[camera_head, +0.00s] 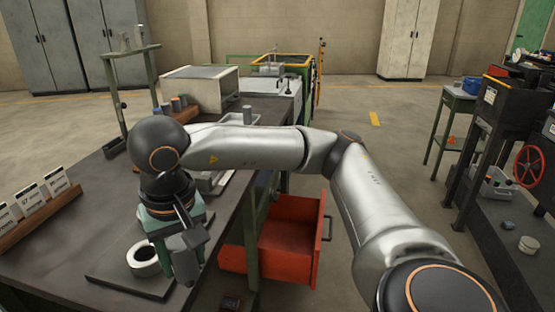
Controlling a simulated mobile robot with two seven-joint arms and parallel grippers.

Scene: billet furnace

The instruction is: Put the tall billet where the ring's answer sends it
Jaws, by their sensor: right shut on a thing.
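My right gripper (184,236) reaches in over the dark workbench and points down, shut on a grey billet (186,263). I take this to be the tall billet; its upper part is hidden by the fingers. I cannot tell whether the billet touches the surface. The ring has a dark round opening and sits on a flat dark plate (110,270). My left gripper is not in view.
Upright white cards (30,200) stand in a wooden holder at left. Small cylinders (175,104) stand near a pale box (199,88) at the back. A red drawer (288,240) is open beside the bench. A green rack (115,95) rises at the back left.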

